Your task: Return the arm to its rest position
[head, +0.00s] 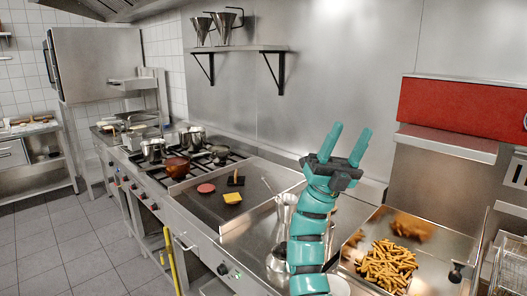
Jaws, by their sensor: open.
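My gripper (343,148) is at the end of my teal arm, raised in front of the steel back wall. Its two teal fingers point up and stand apart, with nothing between them. It is above the counter, between the griddle (215,213) and the tray of fries (388,266). My arm hides part of the counter below it.
A red patty (206,188) and a yellow slice (233,198) lie on the griddle. A steel jug (285,212) stands close left of my arm. Pots (153,150) stand on the stove. A wall shelf (238,48) and a red panel (463,106) are behind.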

